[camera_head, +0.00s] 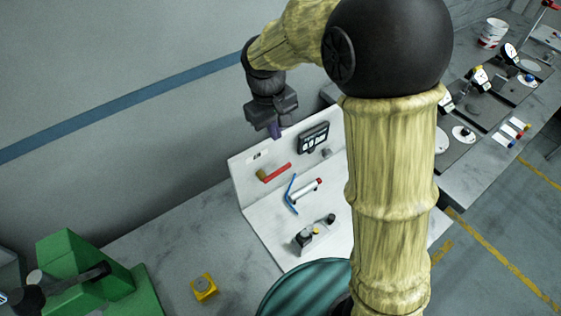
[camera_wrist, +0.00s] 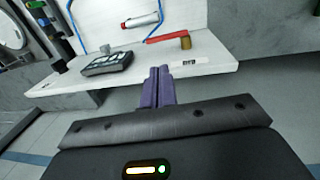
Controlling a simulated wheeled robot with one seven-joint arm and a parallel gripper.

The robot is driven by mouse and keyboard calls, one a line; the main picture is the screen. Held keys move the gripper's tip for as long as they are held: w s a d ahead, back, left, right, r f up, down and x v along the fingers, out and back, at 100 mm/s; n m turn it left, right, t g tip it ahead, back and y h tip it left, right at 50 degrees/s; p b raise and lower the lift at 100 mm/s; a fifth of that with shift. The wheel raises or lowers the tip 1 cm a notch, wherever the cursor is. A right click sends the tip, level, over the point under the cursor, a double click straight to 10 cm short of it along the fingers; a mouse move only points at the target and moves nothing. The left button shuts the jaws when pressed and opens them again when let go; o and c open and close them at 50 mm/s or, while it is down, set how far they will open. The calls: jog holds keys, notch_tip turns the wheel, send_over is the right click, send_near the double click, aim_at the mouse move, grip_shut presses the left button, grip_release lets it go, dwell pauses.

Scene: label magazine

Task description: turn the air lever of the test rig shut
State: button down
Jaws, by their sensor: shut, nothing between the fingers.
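The air lever (camera_head: 276,172) is a red handle on a brass valve body, mounted on the upright white panel of the test rig (camera_head: 247,190). It also shows in the wrist view (camera_wrist: 167,38), with the brass body (camera_wrist: 186,43) at its right end. My gripper (camera_head: 275,132) is above the top edge of the panel, apart from the lever. In the wrist view its purple fingers (camera_wrist: 158,72) are together and empty, pointing toward the panel edge near the lever.
A black display (camera_head: 314,137) sits on the panel right of the lever. Below are a blue hose (camera_head: 291,196) and a silver cylinder (camera_head: 305,192). A green machine (camera_head: 75,265) and a yellow box (camera_head: 204,287) stand at lower left.

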aim_at(284, 169)
jog(key=f+p, duration=0.1)
jog(key=f, duration=0.3)
jog(key=d+f+p, duration=0.1)
jog(key=f, duration=0.4)
jog(key=w+f+p, duration=0.1)
jog(key=f+p, duration=0.1)
jog(key=f, duration=0.3)
jog(key=shift+d, duration=0.15)
jog(key=shift+s+d+f+b, duration=0.1)
jog(key=shift+d+f+b, duration=0.1)
jog(key=shift+f+b, duration=0.6)
jog(key=shift+s+d, duration=0.25)
jog(key=shift+f+b, duration=0.1)
jog(key=shift+b, duration=0.2)
jog(key=shift+w+d+r+p, duration=0.1)
jog(key=shift+w+r+p, duration=0.2)
jog(key=shift+r+p, duration=0.4)
